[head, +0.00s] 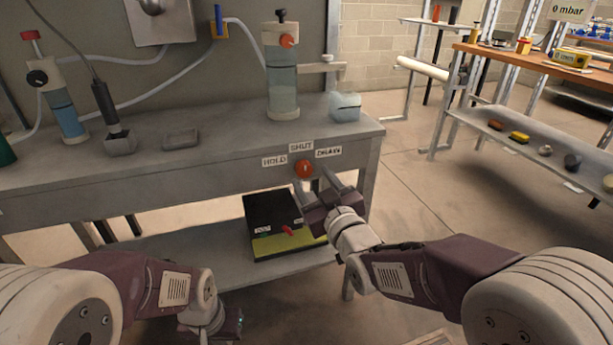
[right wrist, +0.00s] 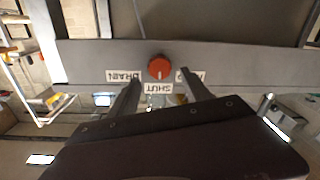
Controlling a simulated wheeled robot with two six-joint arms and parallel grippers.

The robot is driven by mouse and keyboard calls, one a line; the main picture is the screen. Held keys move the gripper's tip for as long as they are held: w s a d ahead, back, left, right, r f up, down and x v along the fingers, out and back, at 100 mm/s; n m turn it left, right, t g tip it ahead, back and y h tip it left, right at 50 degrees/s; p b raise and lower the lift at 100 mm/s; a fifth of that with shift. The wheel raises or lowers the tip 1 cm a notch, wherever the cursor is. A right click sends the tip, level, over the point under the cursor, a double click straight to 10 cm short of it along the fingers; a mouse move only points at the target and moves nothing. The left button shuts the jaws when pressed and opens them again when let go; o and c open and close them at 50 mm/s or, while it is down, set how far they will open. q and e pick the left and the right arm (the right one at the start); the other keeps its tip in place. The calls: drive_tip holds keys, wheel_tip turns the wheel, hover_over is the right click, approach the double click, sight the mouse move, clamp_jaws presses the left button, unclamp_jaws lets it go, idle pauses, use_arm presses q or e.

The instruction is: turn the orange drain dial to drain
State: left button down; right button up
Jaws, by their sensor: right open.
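The orange drain dial (head: 304,169) is on the front edge of the grey bench, with labels HOLD (head: 274,161) at left, SHUT (head: 301,147) above and DRAIN (head: 328,152) at right. The wrist view shows the dial (right wrist: 159,67) upside down, its small pale mark towards SHUT. My right gripper (head: 322,184) is open, its fingers pointing at the dial from below right. In the wrist view its fingertips (right wrist: 160,78) lie either side of the dial, apart from it. My left gripper (head: 222,324) is low at the bottom; its jaws are unclear.
A black and yellow box (head: 272,215) with a red knob sits on the lower shelf below the dial. A clear cylinder (head: 283,92) and a pale blue block (head: 345,107) stand on the bench top. The floor right of the bench is clear.

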sight(307, 171)
drive_tip(key=b+x, duration=0.1)
drive_tip(key=x, duration=0.3)
drive_tip(key=shift+w+a+f, duration=0.1)
drive_tip(key=shift+w, duration=0.15)
clamp_jaws()
drive_tip(key=shift+m, duration=0.3)
drive_tip(key=m+b, duration=0.1)
drive_tip(key=m, duration=0.4)
drive_tip(key=shift+f+b, duration=0.15)
drive_tip(key=shift+b, duration=0.2)
drive_tip(key=m+b, duration=0.1)
drive_tip(key=m, duration=0.5)
drive_tip(key=shift+d, duration=0.2)
drive_tip(key=shift+m+t+b, duration=0.3)
drive_tip(key=shift+m, duration=0.2)
unclamp_jaws()
